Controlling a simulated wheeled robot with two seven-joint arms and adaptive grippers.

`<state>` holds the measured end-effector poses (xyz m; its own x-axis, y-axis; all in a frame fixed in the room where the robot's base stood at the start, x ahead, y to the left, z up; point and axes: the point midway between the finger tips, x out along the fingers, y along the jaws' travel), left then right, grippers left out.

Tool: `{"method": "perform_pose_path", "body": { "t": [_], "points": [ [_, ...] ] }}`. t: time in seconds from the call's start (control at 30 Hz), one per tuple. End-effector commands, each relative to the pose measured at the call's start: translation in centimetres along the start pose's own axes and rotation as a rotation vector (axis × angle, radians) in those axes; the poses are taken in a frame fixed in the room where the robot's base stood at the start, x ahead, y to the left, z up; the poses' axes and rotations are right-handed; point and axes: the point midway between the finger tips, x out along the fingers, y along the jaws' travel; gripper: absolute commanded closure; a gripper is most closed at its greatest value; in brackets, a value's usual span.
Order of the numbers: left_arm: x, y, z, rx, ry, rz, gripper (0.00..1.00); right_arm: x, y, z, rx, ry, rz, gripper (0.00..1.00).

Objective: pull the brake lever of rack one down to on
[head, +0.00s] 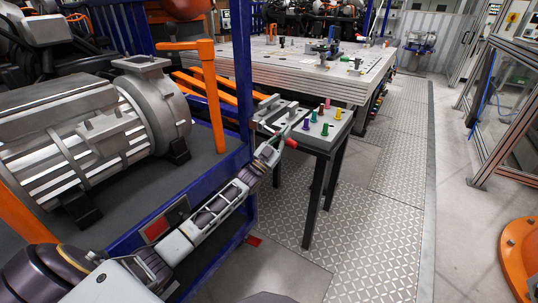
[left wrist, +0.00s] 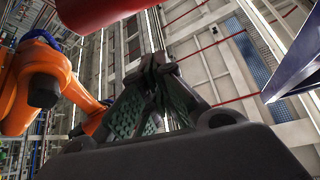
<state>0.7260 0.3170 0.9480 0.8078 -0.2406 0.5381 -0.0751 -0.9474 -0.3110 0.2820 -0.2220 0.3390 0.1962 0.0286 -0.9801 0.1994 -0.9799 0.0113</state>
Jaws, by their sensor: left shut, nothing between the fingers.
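My left gripper (head: 279,141) is at the end of the arm that reaches up from the lower left, beside the blue post of the near rack. Its fingers are shut with nothing between them; the closed fingertips also show in the left wrist view (left wrist: 158,62). A small red grip (head: 291,143), which looks like the end of the brake lever, shows right beside the gripper. A red rounded part (left wrist: 95,10) lies above the fingers in the left wrist view, apart from the tips. The lever's shaft and pivot are hidden or too small to tell. My right gripper is out of view.
The blue rack (head: 243,75) carries a large grey motor (head: 90,125) and an orange post (head: 211,95). A small table (head: 330,145) with coloured pegs stands just right of the gripper. A large workbench (head: 300,75) is behind. The tread-plate floor (head: 365,220) at the right is free.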

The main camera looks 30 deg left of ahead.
Motion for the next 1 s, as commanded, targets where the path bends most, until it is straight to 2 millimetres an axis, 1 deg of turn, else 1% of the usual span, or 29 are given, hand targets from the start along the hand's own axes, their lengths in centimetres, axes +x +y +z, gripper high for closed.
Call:
{"method": "perform_pose_path", "body": {
  "t": [0.8, 1.0],
  "points": [
    [-7.8, 0.2, 0.0, 0.000, -0.002, 0.001, 1.00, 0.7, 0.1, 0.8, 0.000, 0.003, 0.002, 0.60],
    [-9.3, 0.2, 0.0, 0.000, -0.001, 0.000, 1.00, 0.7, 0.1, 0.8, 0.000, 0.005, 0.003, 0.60]
  ]
}}
